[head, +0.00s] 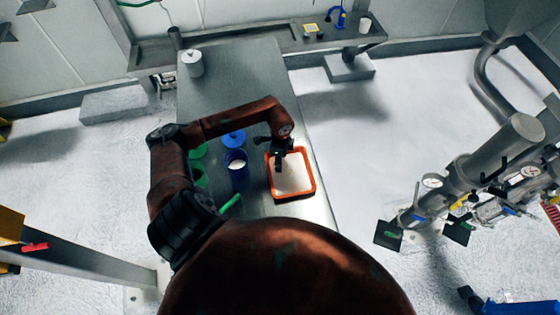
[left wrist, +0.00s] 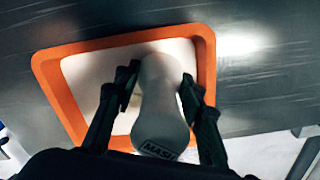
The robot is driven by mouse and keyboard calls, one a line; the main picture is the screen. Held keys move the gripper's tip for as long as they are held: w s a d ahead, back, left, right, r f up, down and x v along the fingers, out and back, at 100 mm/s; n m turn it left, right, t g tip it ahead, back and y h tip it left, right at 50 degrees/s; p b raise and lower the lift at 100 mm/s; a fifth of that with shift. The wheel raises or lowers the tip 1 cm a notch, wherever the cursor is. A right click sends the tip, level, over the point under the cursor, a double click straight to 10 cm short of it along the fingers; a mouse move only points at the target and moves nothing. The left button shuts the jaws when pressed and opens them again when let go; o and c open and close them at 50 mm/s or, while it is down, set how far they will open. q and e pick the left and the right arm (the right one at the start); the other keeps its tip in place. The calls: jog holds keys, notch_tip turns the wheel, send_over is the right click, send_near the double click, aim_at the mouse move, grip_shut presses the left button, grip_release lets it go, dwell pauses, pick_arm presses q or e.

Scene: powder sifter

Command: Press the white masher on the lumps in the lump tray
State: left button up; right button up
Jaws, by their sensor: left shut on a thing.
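The lump tray (head: 311,179) is a square tray with an orange rim and a pale inside, on the metal table. Its orange rim (left wrist: 206,62) also shows in the left wrist view. My left gripper (head: 281,158) is over the far left part of the tray. In the left wrist view my left gripper (left wrist: 155,90) is shut on the white masher (left wrist: 160,110), whose end reads "MASH". The masher's far end is against or just above the pale tray floor; I cannot tell which. No separate lumps can be made out. My right gripper is not in view.
Left of the tray stand a blue container (head: 237,170) with white contents, a blue round item (head: 234,138) and green containers (head: 199,177), partly hidden by my arm. A white-topped canister (head: 192,63) stands at the table's far end. The table's middle is clear.

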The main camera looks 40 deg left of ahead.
pick_arm(q)
jog(key=shift+r+p, duration=2.85)
jog(key=shift+r, duration=0.95)
jog(key=d+p, duration=0.4)
jog(key=b, duration=0.3)
send_over(289, 173)
notch_tip(289, 173, down, 5)
jog(key=shift+w+f, duration=0.1)
jog(key=shift+f+b, duration=0.3)
jog(key=shift+f, duration=0.3)
